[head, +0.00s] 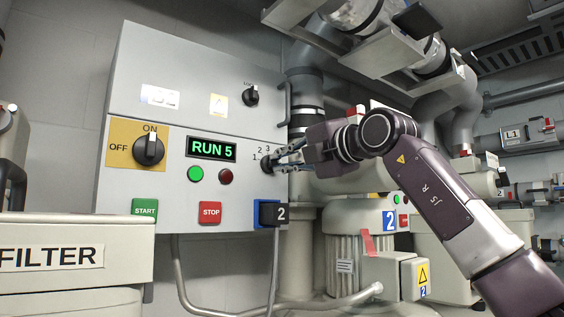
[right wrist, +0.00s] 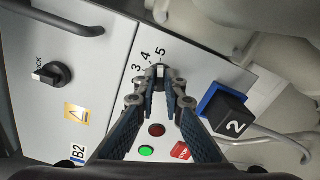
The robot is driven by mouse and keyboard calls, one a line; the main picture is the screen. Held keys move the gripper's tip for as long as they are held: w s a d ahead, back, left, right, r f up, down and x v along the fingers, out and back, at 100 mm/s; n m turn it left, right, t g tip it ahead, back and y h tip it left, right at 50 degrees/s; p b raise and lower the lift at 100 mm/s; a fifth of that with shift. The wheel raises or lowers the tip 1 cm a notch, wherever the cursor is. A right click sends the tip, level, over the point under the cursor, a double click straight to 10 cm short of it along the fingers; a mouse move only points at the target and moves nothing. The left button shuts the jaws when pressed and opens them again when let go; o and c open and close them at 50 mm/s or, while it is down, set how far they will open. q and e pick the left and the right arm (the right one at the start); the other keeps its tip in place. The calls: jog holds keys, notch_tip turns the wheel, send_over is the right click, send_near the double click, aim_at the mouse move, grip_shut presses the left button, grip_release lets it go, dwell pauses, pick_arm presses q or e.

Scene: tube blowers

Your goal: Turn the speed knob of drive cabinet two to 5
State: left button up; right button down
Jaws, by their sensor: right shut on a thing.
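The black speed knob (head: 267,163) is at the right edge of the lower panel, partly hidden by my right gripper (head: 279,160). In the right wrist view the fingertips are shut on the knob (right wrist: 160,77) from both sides. Its white pointer mark lines up with the 5 on the dial, with 3 and 4 to the left. My left gripper is not in view.
A rotary ON/OFF switch (head: 149,149) points at ON. The green lamp (head: 195,174) looks lit and the red lamp (head: 226,177) dark. START (head: 145,210) and STOP (head: 209,212) buttons sit below. A FILTER box (head: 70,255) stands front left; a blower motor (head: 355,240) is below my right arm.

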jog(key=c, duration=2)
grip_release()
jog(key=shift+d, duration=0.1)
